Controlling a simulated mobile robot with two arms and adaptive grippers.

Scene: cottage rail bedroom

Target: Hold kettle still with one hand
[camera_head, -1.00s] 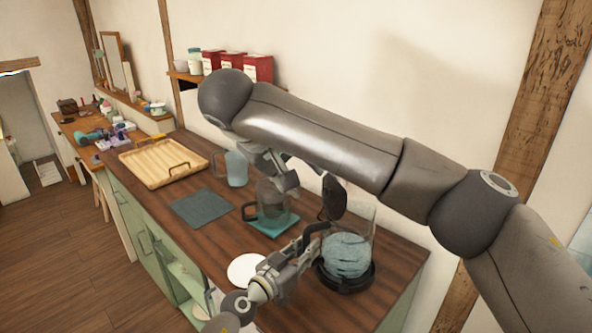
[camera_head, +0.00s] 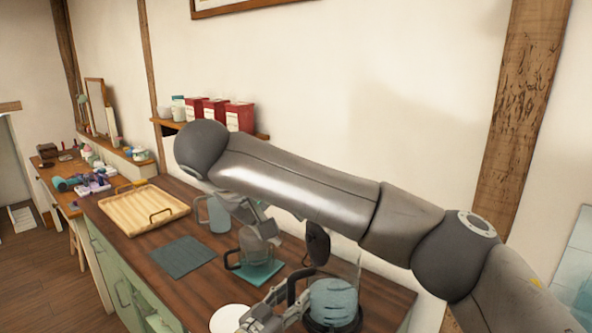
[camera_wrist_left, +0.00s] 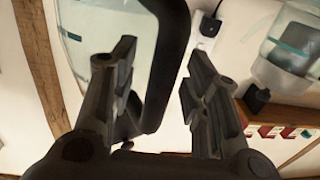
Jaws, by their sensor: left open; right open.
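The glass kettle (camera_head: 333,296) stands on a black base at the counter's right end, with bluish contents and its dark lid (camera_head: 317,243) raised. My left gripper (camera_head: 278,312) is open at the kettle's black handle. In the left wrist view, the handle (camera_wrist_left: 172,50) passes between the open fingers (camera_wrist_left: 160,75), with no clear grip on it; the kettle's glass (camera_wrist_left: 100,35) is beyond. My right gripper (camera_head: 264,230) is open by a glass jug (camera_head: 252,249) on a teal mat (camera_head: 262,273). Whether it touches the jug is unclear.
A white plate (camera_head: 230,318) lies left of the kettle. A dark teal mat (camera_head: 183,257), a wooden tray (camera_head: 140,212) and a bluish pitcher (camera_head: 217,215) are farther left. Red tins (camera_head: 239,116) stand on the wall shelf. My right arm crosses above the counter.

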